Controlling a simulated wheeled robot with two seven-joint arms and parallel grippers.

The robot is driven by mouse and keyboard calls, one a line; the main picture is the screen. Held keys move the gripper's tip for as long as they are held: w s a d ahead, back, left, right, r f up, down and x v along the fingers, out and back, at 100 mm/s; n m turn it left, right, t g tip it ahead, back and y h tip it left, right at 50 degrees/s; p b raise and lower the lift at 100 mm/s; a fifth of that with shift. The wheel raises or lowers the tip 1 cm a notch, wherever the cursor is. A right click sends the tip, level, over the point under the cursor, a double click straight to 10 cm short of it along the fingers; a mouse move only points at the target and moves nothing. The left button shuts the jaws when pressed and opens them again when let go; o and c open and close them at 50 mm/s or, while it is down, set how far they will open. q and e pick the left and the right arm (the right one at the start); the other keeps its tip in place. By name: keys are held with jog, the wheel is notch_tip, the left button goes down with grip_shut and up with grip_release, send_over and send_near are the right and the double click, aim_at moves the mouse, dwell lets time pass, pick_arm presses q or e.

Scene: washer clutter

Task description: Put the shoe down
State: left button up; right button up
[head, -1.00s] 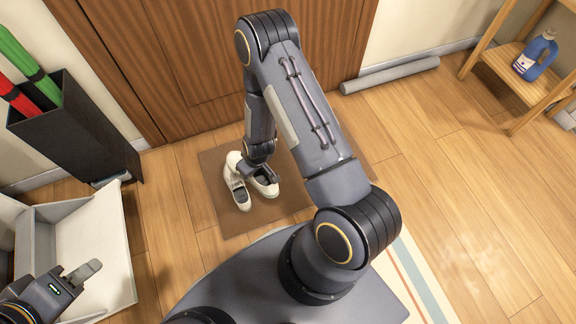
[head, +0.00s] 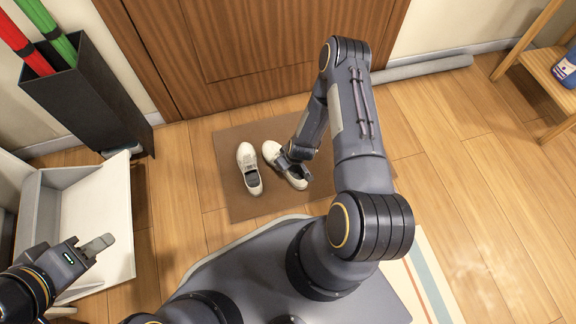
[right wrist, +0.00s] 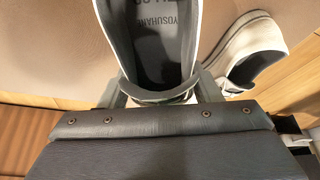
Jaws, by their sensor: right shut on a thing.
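Two white shoes with dark insoles are over the brown mat (head: 237,207) in front of the wooden door. The left shoe (head: 249,168) lies on the mat, free of any gripper. My right gripper (head: 293,171) is shut on the heel end of the right shoe (head: 272,152). In the right wrist view the held shoe (right wrist: 155,45) sits between the fingers, with the other shoe (right wrist: 247,50) beside it and apart. I cannot tell whether the held shoe touches the mat. My left gripper (head: 97,246) is far from the shoes, at lower left; its jaw opening is unclear.
A black bin (head: 85,100) with red and green poles stands at left, above a white open-topped container (head: 105,220). A grey roll (head: 420,67) lies along the wall. A wooden shelf (head: 535,60) with a blue bottle (head: 566,68) is at right. The floor right of the mat is clear.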

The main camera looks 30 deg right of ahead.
jog(key=shift+w+d+f+b, duration=0.2)
jog(key=shift+w+d+f, duration=0.1)
jog(key=shift+f, duration=0.2)
jog(key=shift+w+d+f+b, duration=0.15)
jog(key=shift+w+d+f, duration=0.15)
jog(key=shift+f, duration=0.2)
jog(key=f, duration=0.1)
jog(key=f+b, duration=0.2)
jog(key=shift+w+d+f, duration=0.2)
jog(key=shift+w+f, duration=0.05)
jog(key=shift+f, duration=0.15)
jog(key=shift+r, duration=0.1)
jog(key=o, duration=1.1)
